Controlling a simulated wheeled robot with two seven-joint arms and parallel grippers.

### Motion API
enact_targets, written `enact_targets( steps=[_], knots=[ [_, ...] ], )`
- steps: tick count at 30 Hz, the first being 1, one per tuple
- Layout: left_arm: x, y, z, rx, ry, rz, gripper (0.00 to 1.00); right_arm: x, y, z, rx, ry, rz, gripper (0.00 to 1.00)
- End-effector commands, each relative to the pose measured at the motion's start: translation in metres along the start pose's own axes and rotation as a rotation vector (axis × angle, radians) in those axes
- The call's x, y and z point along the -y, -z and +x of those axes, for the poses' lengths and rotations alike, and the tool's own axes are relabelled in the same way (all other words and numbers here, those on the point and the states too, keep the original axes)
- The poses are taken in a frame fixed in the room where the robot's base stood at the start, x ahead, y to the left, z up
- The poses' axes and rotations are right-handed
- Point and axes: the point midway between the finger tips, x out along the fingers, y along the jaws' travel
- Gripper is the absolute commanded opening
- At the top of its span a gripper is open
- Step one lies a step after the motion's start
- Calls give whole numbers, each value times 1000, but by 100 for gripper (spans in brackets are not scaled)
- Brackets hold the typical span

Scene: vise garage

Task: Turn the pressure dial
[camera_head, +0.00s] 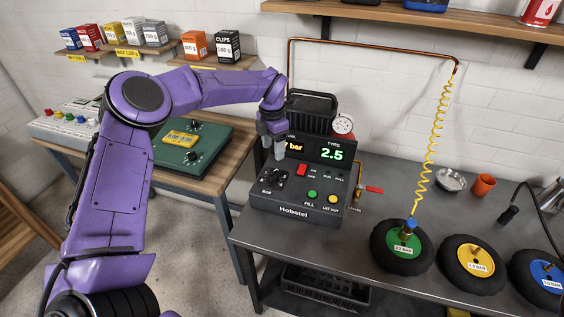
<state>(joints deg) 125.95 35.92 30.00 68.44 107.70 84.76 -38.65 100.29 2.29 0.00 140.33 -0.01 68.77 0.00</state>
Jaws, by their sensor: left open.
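The black Hobstel pressure console (294,211) stands on the grey metal bench. Its display (331,152) reads TYRE 2.5; the reading on its left is partly covered by my gripper and ends in "bar". A dark dial (271,178) sits at the left of the sloping panel, above small white lettering. My left gripper (278,157) points down above the dial, in front of the display's left part. It is open, with nothing seen between the fingers, and looks apart from the dial. My right gripper is not in view.
A red switch (301,170), green and yellow buttons and a red-handled valve (373,189) are near the dial. A coiled yellow hose (432,140) runs down to the green-hubbed wheel (403,247). More wheels lie to the right. A green panel (190,145) is on the wooden table.

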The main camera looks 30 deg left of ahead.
Motion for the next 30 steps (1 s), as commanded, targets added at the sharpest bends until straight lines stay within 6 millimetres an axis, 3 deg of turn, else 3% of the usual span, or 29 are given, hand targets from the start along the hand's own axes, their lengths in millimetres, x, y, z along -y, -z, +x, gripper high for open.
enact_targets(
  steps=[5, 15, 19, 26, 27, 30],
  knots=[
    [0, 1, 21, -6, 2, -1, 62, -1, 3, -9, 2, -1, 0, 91],
    [0, 1, 91, -6, 0, 0, 62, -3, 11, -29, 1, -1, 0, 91],
    [0, 1, 103, -3, -1, 0, 62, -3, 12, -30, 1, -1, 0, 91],
    [0, 0, 106, -1, -2, 0, 62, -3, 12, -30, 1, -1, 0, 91],
    [0, 0, 106, -1, -1, 0, 59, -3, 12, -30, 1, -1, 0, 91],
    [0, 0, 105, -1, -1, 0, 27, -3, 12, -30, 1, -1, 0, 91]
  ],
)
